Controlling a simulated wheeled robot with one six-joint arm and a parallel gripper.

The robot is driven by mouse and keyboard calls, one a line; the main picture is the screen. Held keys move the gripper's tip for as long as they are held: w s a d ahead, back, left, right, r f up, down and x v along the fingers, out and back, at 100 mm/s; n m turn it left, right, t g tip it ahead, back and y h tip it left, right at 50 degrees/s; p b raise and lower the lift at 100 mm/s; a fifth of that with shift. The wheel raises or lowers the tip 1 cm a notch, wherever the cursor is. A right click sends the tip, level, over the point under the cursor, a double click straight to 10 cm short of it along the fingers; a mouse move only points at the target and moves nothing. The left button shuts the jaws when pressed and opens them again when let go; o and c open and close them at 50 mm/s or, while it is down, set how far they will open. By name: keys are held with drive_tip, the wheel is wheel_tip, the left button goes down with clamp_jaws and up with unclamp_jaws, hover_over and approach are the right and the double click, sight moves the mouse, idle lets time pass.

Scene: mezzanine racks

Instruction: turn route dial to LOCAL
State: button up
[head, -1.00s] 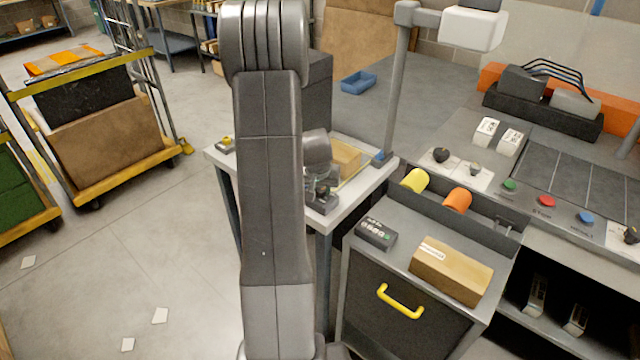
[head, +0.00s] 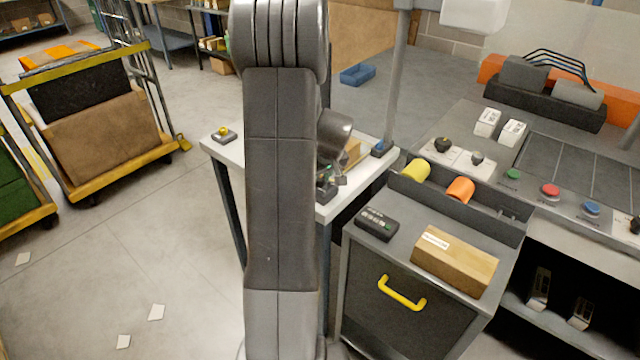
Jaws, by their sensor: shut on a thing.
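Two black dials sit on white plates at the left end of the grey console: a larger dial (head: 442,145) and a smaller dial (head: 477,158). Another dark knob (head: 635,225) is cut by the right edge. The labels are too small to read, so I cannot tell which is the route dial or where it points. My gripper (head: 333,187) is partly hidden behind my arm, over the white table (head: 228,150), left of and apart from the dials. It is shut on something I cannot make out.
Green (head: 512,175), red (head: 550,191) and blue (head: 591,209) buttons line the console. In front stands a grey cabinet (head: 400,270) with a cardboard box (head: 454,262), a black remote (head: 377,224), and yellow and orange rolls. A grey post (head: 398,80) rises behind the white table.

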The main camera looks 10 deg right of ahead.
drive_tip(key=shift+n+b, duration=0.3)
drive_tip(key=shift+b, duration=0.05)
idle(0.3)
drive_tip(key=o, duration=1)
drive_tip(key=shift+c, duration=0.2)
drive_tip(key=b+v, duration=0.1)
drive_tip(key=v, duration=1.2)
drive_tip(key=shift+d+r, duration=0.2)
drive_tip(key=shift+r, duration=0.2)
drive_tip(key=shift+f, duration=0.1)
drive_tip(key=p+x, duration=0.1)
drive_tip(key=x, duration=1.2)
drive_tip(key=shift+a+f, duration=0.2)
drive_tip(key=shift+f, duration=0.1)
